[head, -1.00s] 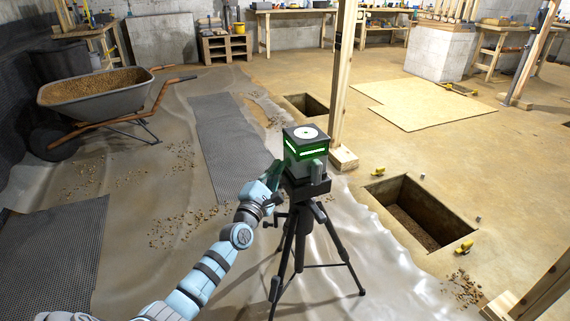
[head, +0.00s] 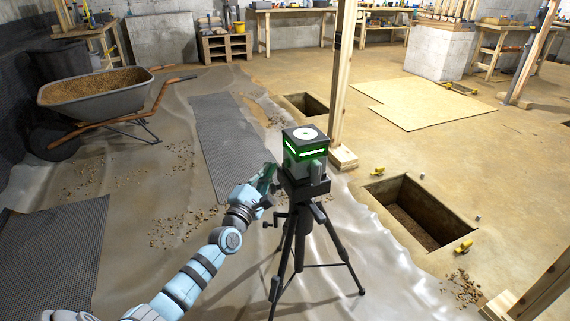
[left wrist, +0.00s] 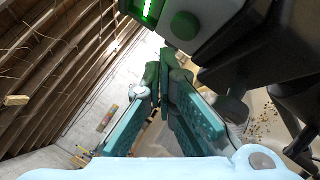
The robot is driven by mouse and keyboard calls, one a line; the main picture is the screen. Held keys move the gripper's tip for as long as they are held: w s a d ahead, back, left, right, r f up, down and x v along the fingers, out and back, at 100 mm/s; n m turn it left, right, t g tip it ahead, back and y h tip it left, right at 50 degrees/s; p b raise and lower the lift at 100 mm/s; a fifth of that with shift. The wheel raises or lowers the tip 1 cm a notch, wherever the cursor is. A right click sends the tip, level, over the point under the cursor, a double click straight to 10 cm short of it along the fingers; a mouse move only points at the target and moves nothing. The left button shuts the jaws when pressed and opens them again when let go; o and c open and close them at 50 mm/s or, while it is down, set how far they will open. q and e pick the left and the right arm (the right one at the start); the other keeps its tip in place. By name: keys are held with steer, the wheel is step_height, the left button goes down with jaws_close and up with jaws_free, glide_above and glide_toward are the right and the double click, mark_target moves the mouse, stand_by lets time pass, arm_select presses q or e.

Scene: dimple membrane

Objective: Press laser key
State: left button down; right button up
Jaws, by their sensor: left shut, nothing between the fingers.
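The laser level (head: 304,150), a dark and grey box with glowing green windows and a white disc on top, stands upright on a black tripod (head: 299,235). In the left wrist view the laser level (left wrist: 215,15) fills the top, with a lit green window and a round dark button (left wrist: 185,25) on its grey face. I cannot read any label on that button. My left gripper (head: 268,172) is shut and empty, just left of the laser level. In the left wrist view its fingertips (left wrist: 160,65) are below the button, apparently apart from it. My right gripper is out of view.
The tripod legs spread over plastic sheeting (head: 390,290). A wooden post (head: 341,80) stands close behind the laser level. An open pit (head: 418,212) lies to the right, with a smaller one behind. A wheelbarrow (head: 95,92) stands at the left.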

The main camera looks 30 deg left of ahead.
arm_select(q)
steer(key=s+a, duration=0.2)
steer(key=s, duration=0.1)
steer(key=shift+s+a, duration=0.1)
steer(key=shift+s, duration=0.05)
stand_by(0.8)
